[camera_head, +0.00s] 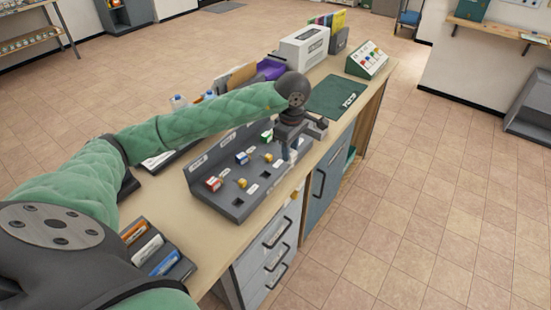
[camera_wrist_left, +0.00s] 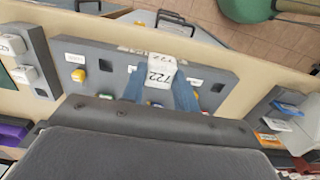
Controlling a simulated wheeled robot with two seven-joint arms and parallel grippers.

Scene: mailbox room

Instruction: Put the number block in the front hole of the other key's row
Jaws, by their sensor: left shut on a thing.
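My left gripper (camera_head: 288,149) is over the right end of the grey hole board (camera_head: 230,206) on the counter. It is shut on the white number block (camera_wrist_left: 160,72), marked 722, which shows between the two bluish fingers in the left wrist view. I cannot tell whether the block's lower end touches the board. On the board stand a red block (camera_head: 213,183), a blue block (camera_head: 241,157), a green block (camera_head: 267,137) and two yellow pieces (camera_head: 243,183), (camera_head: 268,157). A yellow piece also shows in the left wrist view (camera_wrist_left: 78,75). White labels lie by the holes. My right gripper is out of view.
A green mat (camera_head: 335,95) lies beyond the board, with a white machine (camera_head: 304,47) and a sloped panel (camera_head: 367,59) behind. A rack with coloured cards (camera_head: 148,250) stands near. Drawers (camera_head: 270,245) face the open tiled floor.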

